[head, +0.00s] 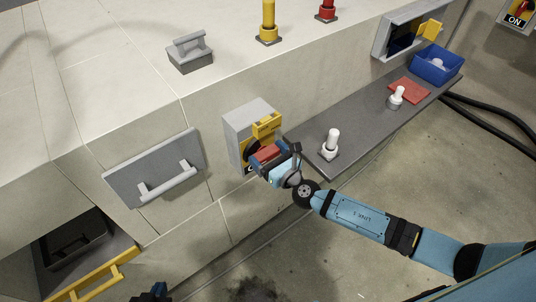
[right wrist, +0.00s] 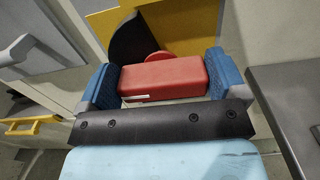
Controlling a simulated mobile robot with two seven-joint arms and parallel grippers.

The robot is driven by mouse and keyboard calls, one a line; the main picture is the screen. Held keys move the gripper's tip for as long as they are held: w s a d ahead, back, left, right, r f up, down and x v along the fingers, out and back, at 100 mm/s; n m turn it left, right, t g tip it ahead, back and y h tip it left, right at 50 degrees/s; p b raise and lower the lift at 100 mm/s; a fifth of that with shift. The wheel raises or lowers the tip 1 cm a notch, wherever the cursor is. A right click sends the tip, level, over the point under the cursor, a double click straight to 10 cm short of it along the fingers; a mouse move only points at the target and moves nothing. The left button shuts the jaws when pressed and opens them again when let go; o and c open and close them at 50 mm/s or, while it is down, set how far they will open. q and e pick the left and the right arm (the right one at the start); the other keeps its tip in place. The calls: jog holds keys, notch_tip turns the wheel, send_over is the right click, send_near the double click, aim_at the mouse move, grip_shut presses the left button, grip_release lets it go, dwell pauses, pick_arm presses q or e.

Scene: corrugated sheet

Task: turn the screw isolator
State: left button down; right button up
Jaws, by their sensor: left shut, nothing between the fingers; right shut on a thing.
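The screw isolator is a grey box (head: 250,118) with a yellow front plate (head: 266,126), fixed to the side of the pale tiled block. Its red handle (right wrist: 162,78) sits between the two blue fingers of my right gripper (head: 265,158), which is shut on it. In the right wrist view the handle lies nearly level in the picture, in front of a black round part (right wrist: 128,42) and the yellow plate. My gripper hides part of the isolator in the head view. My left gripper (head: 155,291) shows only partly at the bottom edge, shut and empty, away from the isolator.
A dark shelf (head: 365,125) to the right carries white knobbed pieces, a red pad (head: 408,90) and a blue bin (head: 437,65). A grey panel with a handle (head: 152,165) is left of the isolator. A yellow rail (head: 95,278) borders an opening at lower left.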

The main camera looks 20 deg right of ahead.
jog(key=shift+d+f+m+b, duration=0.1)
jog(key=shift+f+m+b, duration=0.1)
jog(key=shift+m+b, duration=0.9)
jog(key=shift+d+m+b, duration=0.1)
jog(key=shift+m+b, duration=0.4)
jog(key=shift+m, duration=0.5)
jog(key=m+b, duration=0.1)
jog(key=m, duration=0.3)
jog(key=shift+w+d+b, duration=0.15)
jog(key=shift+b, duration=0.2)
jog(key=m, duration=0.4)
jog(key=shift+d+f, duration=0.1)
jog(key=m, duration=0.4)
jog(key=shift+f+m, duration=0.2)
jog(key=shift+m, duration=0.5)
jog(key=o, duration=0.6)
